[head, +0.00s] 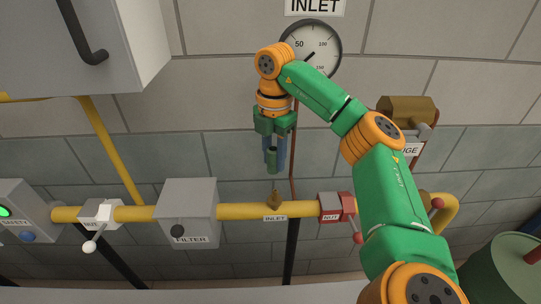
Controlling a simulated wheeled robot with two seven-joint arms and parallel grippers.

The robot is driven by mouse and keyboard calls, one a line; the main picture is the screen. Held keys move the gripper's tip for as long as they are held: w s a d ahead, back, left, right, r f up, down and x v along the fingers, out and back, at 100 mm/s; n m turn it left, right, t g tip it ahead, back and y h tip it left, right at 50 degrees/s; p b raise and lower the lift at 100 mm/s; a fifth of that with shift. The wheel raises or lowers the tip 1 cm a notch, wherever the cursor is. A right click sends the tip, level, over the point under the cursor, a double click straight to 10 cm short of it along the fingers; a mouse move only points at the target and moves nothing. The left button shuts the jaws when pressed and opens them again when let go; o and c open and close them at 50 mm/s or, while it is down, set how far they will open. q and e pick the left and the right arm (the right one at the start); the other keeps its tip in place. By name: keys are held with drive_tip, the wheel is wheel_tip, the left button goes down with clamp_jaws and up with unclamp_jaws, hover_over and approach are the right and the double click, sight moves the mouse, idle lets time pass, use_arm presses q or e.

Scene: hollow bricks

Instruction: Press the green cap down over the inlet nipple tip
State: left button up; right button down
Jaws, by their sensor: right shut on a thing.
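My right arm reaches in from the lower right, and its gripper (274,158) points down. It is shut on the green cap (272,162), a small dark green cylinder between the blue-grey fingers. The brass inlet nipple (273,197) stands up from the yellow pipe (240,211), above the INLET label. The cap is above the nipple tip, with a gap between them in the picture. Whether the cap is exactly in line in depth, I cannot tell. My left gripper is not in view.
A round gauge (312,48) is on the wall behind my arm. A white cabinet (120,40) hangs at the upper left. A thin copper tube runs down behind the gripper.

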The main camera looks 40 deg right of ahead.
drive_tip(key=f, duration=0.3)
drive_tip(key=s+f, duration=0.1)
drive_tip(key=shift+d+f, duration=0.2)
drive_tip(key=shift+d, duration=0.15)
drive_tip(key=shift+w+a+f, duration=0.15)
drive_tip(key=shift+w+f, duration=0.1)
drive_tip(key=shift+f, duration=0.3)
drive_tip(key=shift+s, duration=0.15)
drive_tip(key=shift+a, duration=0.1)
drive_tip(key=shift+f+b, duration=1.65)
drive_tip(key=shift+f, duration=0.6)
drive_tip(key=c, duration=0.5)
unclamp_jaws()
drive_tip(key=shift+r, duration=0.1)
